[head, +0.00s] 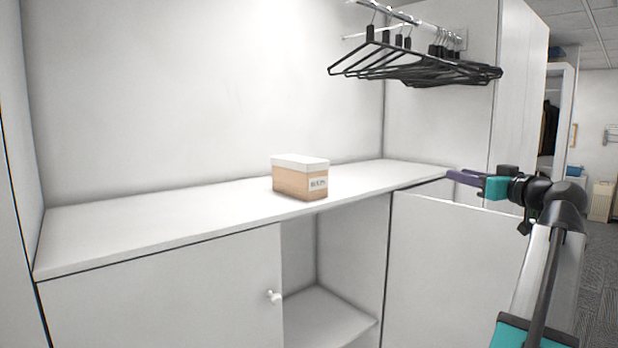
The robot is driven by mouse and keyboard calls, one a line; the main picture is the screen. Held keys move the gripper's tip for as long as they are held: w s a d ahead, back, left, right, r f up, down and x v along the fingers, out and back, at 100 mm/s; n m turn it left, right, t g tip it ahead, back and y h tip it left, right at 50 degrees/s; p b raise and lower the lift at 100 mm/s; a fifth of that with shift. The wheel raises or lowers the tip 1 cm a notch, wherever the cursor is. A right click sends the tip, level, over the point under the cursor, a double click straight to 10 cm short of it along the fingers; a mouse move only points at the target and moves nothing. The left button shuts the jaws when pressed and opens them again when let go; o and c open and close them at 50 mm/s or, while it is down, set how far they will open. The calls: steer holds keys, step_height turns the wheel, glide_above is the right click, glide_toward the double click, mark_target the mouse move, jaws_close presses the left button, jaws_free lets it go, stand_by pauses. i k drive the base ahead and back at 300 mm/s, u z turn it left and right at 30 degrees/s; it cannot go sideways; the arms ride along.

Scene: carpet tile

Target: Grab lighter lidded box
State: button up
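A tan box with a white lid (300,182) stands upright on the white counter (150,222), near its front edge. A small printed label is on its right-hand face. It is the only lidded box I can make out. My gripper (465,178) is at the right, by the right end of the counter, well apart from the box. Its purple fingers point left. From this side view the gap between the fingers cannot be made out, and nothing shows held.
Black hangers (420,68) hang from a rail above the counter's right part. Below are a cabinet door with a white knob (273,297), an open shelf space (325,318) and a white panel (455,265) near my arm. The counter left of the box is clear.

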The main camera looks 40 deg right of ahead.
mark_target(306, 179)
steer(key=u, duration=0.35)
steer(key=i, duration=0.35)
steer(key=u, duration=0.35)
